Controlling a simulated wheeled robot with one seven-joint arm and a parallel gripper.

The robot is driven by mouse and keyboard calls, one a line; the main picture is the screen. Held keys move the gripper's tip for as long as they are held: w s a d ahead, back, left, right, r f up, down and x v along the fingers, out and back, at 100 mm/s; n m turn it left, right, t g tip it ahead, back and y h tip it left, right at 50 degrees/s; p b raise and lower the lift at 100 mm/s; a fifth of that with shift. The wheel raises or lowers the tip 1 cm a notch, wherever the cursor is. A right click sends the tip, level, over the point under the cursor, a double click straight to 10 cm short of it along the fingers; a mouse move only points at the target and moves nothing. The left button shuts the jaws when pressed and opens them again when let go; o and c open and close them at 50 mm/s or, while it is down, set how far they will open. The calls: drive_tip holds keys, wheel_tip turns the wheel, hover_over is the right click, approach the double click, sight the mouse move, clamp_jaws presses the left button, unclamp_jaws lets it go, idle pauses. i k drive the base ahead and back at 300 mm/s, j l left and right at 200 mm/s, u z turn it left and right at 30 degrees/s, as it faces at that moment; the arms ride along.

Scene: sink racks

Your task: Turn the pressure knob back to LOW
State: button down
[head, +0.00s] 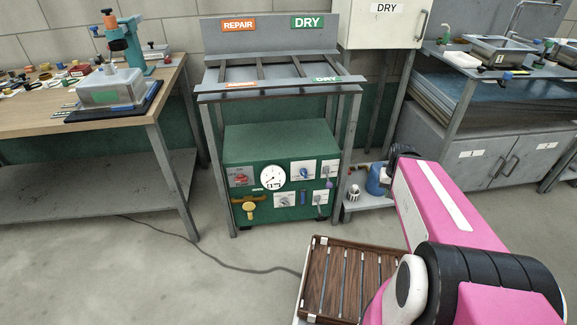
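A green machine (280,143) stands under the rack, its control panel facing me. The panel has a round white gauge (272,177). Right of it is a white plate with a blue knob (304,173), and below is a white plate with a grey knob (285,201). More controls sit at the panel's right edge. The labels are too small to read, so I cannot tell which is the pressure knob or where it points. My pink arm reaches in from the lower right, apart from the panel. I cannot make out my gripper.
A red switch (241,177) and a yellow valve handle (249,209) are on the panel's left. Table legs flank the machine. A slatted brown tray (318,272) is in front of me. A cable (222,262) crosses the floor. A low shelf with a blue container (377,180) stands right.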

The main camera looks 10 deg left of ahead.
sight(303, 171)
drive_tip(key=u, duration=0.9)
drive_tip(key=k+j+z, duration=0.15)
drive_tip(key=j, duration=0.15)
drive_tip(key=k+j+z, duration=0.1)
drive_tip(key=j, duration=0.15)
drive_tip(key=j+z, duration=0.25)
drive_tip(key=j, duration=0.3)
drive_tip(key=k+j+z, duration=0.25)
drive_tip(key=j, duration=0.3)
drive_tip(key=i, duration=0.05)
